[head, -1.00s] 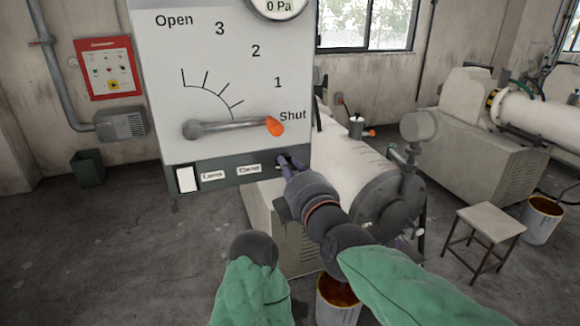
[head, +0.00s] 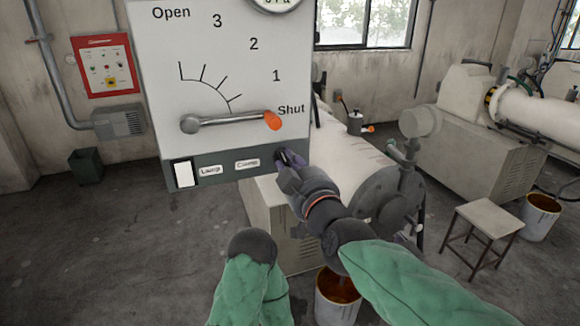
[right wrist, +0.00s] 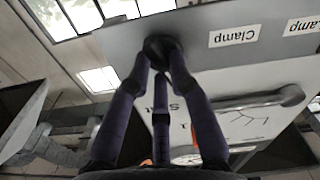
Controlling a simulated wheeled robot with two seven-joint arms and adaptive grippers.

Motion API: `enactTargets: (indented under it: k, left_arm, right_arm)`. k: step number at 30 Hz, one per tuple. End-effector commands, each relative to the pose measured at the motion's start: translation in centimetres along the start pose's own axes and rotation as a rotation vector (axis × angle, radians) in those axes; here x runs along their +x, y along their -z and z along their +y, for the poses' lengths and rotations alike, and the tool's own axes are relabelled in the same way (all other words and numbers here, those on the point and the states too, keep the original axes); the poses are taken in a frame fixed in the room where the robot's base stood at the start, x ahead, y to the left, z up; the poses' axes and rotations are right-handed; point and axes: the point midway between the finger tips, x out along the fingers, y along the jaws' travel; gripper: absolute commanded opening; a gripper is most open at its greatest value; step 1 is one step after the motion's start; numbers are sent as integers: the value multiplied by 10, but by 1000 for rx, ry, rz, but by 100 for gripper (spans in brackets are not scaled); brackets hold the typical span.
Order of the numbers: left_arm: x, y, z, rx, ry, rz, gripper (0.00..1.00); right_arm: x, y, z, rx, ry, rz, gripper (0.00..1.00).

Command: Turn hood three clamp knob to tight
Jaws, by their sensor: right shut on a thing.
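The hood panel (head: 160,95) is a pale board with a dark lower strip (head: 225,178). The clamp knob (right wrist: 158,46) is a small dark knob at the strip's end, beside a "Clamp" label (right wrist: 234,37) in the right wrist view. My right gripper (head: 283,158) is at the strip's right end in the head view, its dark purple fingers shut on the knob. The fingers hide most of the knob, and I cannot read its setting. Only my left arm's green sleeve and dark joint show; its gripper is out of view.
A grey lever (head: 230,122) with an orange tip lies near "Shut" just above the knob. A white switch plate (head: 184,174) is at the strip's left. A pale mill (head: 345,150) stands behind my right arm. A stool (head: 489,222) and buckets stand on the floor.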

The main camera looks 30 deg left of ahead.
Motion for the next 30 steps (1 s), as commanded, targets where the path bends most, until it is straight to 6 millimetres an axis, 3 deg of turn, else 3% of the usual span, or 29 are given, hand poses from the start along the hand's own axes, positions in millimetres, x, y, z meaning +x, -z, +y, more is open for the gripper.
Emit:
enactTargets:
  k: [15,30]
  left_arm:
    - [9,0,-3,0,0,0,0]
    - [10,0,-4,0,0,0,0]
  right_arm:
    - [0,-3,-1,317,1,-3,0]
    - [0,-3,-1,369,1,-4,0]
